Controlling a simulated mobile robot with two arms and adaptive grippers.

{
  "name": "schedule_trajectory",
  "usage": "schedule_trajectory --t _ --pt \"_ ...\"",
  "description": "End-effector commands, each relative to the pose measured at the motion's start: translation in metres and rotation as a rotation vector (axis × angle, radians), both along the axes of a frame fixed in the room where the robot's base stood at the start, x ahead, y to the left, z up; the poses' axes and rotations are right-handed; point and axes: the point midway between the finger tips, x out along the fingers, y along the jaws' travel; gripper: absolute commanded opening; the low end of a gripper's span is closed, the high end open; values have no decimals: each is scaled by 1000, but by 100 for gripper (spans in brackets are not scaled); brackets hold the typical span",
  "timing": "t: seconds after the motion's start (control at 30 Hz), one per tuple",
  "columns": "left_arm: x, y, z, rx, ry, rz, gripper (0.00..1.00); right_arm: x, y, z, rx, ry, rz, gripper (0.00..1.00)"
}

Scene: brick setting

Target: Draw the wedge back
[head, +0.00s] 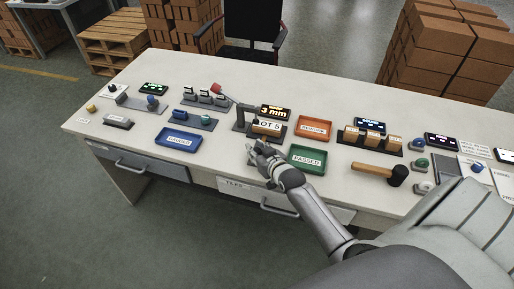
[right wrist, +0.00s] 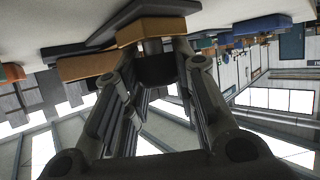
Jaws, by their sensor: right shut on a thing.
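My right gripper (head: 258,149) is at the front of the gauge station in the middle of the table. In the right wrist view its fingers (right wrist: 160,66) are closed on a small dark grip, with a tan piece (right wrist: 150,30) directly beyond it. I take this to be the wedge and its handle; in the head view my fingers largely hide it. Behind my gripper are a brick (head: 268,129) with a "LOT 5" label and a display (head: 276,113) reading "3 mm". A dark upright bracket (head: 241,117) stands to their left. My left gripper is not in view.
A green tray (head: 307,172) marked "PASSED" lies just right of my gripper. An orange tray (head: 314,119) is behind it, and a blue tray (head: 178,153) lies left. A mallet (head: 380,173) lies to the right. Bare tabletop (head: 222,160) shows left of my gripper.

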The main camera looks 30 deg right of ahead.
Motion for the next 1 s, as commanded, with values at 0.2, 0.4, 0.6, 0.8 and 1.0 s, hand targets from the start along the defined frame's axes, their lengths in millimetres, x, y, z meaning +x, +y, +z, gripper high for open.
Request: schedule_trajectory --t 0.2,0.4,0.6,0.8,1.0 --pt "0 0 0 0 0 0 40 -2 3 -5 5 10 3 49" --pt "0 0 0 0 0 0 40 -2 2 -4 4 9 2 49" --pt "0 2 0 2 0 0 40 -5 2 -2 4 7 2 49" --pt "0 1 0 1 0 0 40 -25 4 6 4 7 2 49" --pt "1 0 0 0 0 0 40 -60 7 20 3 8 2 49"
